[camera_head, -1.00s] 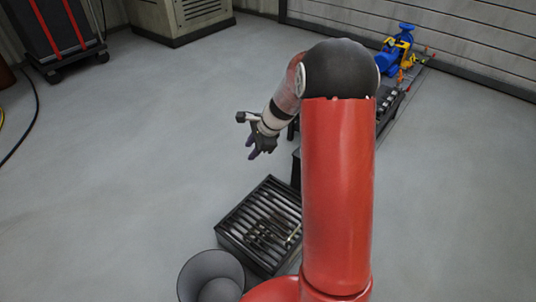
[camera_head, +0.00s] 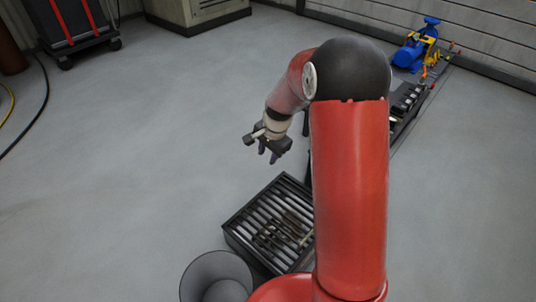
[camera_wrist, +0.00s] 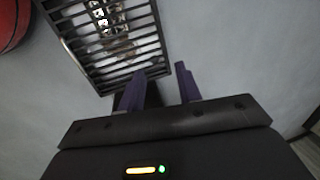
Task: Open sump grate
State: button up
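The sump grate (camera_head: 268,222) is a dark barred grate on top of a low black box on the floor, in front of my arm in the head view. It lies flat, and its right edge is hidden behind my red arm. In the wrist view the grate (camera_wrist: 112,38) shows at the upper left, with light things visible between its bars. My gripper (camera_head: 269,153) hangs above the floor beyond the grate, apart from it. In the wrist view its purple fingers (camera_wrist: 161,88) stand apart with nothing between them.
A grey round bin (camera_head: 215,272) stands beside the grate's near left corner. A dark bench or skid (camera_head: 405,98) with a blue pump (camera_head: 410,55) is behind my arm at the right. A cart (camera_head: 65,28) and a cabinet (camera_head: 200,12) stand at the back.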

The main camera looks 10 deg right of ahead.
jog(key=shift+f, duration=0.1)
grip_shut()
dwell(1.2)
jog(key=c, duration=0.7)
grip_release()
jog(key=o, duration=0.7)
jog(key=a+p+v, duration=0.1)
jog(key=v, duration=0.6)
jog(key=shift+d+r, duration=0.4)
jog(key=shift+d, duration=0.15)
